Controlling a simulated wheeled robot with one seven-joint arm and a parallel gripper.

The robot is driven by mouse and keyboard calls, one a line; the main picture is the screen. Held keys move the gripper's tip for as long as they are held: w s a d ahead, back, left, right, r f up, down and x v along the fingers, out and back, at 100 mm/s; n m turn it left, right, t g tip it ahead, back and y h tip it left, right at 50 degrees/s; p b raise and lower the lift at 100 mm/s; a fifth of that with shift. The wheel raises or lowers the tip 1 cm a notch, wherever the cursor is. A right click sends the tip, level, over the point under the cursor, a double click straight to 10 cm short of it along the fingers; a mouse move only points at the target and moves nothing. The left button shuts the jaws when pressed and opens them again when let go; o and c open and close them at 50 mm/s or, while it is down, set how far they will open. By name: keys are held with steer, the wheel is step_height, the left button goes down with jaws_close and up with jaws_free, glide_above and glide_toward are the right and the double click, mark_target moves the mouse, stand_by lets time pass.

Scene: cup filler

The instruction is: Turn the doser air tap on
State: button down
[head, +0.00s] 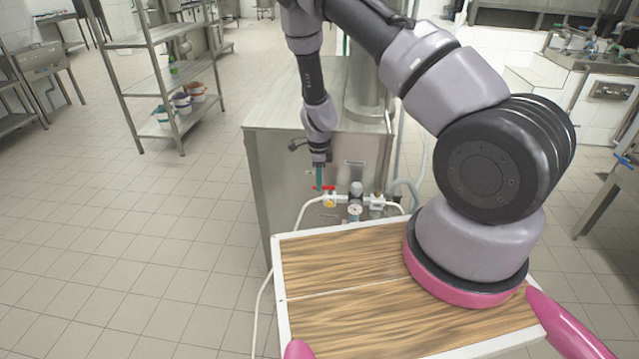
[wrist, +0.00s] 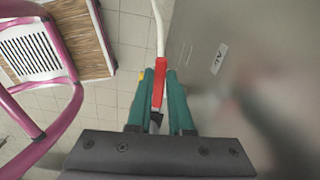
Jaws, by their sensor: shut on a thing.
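The doser air tap has a red lever handle (head: 323,188) on a brass and white valve body on the side of the steel cabinet. In the wrist view the red handle (wrist: 159,82) sits between the two green fingers of my gripper (wrist: 160,80). My gripper is shut on the handle. In the head view my gripper (head: 319,180) reaches down to the tap from above. The tap's body is mostly hidden behind the fingers in the wrist view.
A pressure gauge (head: 354,212) and other air fittings (head: 377,201) sit right of the tap. A pale hose (head: 305,208) runs left from it. The steel cabinet (head: 280,160) stands close behind. My wooden-topped base is in front. Open tiled floor lies left.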

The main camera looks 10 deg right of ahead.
steer(key=shift+w+m, duration=0.2)
steer(key=shift+m, duration=0.4)
steer(key=c, duration=0.8)
jaws_free()
step_height(320, 180, up, 11)
steer(key=shift+f, duration=0.1)
